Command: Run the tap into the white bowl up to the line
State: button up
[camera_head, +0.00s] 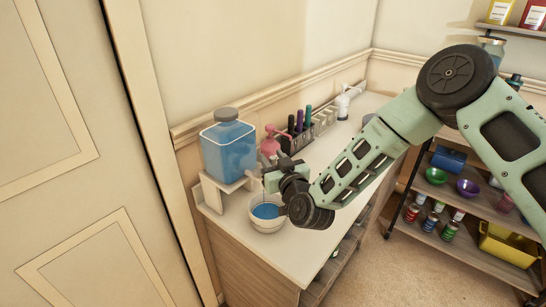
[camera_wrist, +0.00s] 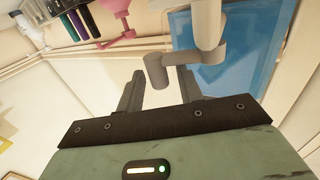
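The white bowl (camera_head: 268,227) stands on the counter in front of the water tank and has blue water (camera_head: 265,211) in it. A fill line cannot be made out. The clear tank (camera_head: 228,150) of blue water sits on a white stand; it fills the back of the wrist view (camera_wrist: 275,45). The pale grey tap (camera_wrist: 200,57) shows in the wrist view, its bent end at the fingertips. My gripper (camera_wrist: 158,82) has its fingers apart, with the tap's end between or just beyond them.
A pink spray bottle (camera_head: 270,141) and a rack of dark markers (camera_head: 300,124) stand behind my gripper along the wall. A white bottle (camera_head: 342,104) is farther back. The counter (camera_head: 298,240) is clear right of the bowl. Shelves with bowls and bottles stand at right.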

jog(key=shift+w+a, duration=0.1)
grip_shut()
jog(key=n+y+b, duration=0.1)
jog(key=g+y+b, duration=0.1)
jog(key=w+n+g+y+b, duration=0.1)
jog(key=b, duration=0.1)
jog(key=shift+a+f+n, duration=0.2)
jog(key=shift+a+n, duration=0.1)
jog(key=shift+w+a+r+n+g+y+b, duration=0.15)
jog(key=shift+n+g+y+b, duration=0.2)
jog(key=shift+y, duration=0.2)
jog(key=shift+s+a+r+n+g+y+b, duration=0.15)
jog(key=shift+n+g+y+b, duration=0.2)
jog(key=shift+y, duration=0.2)
jog(key=shift+w, duration=0.1)
grip_release()
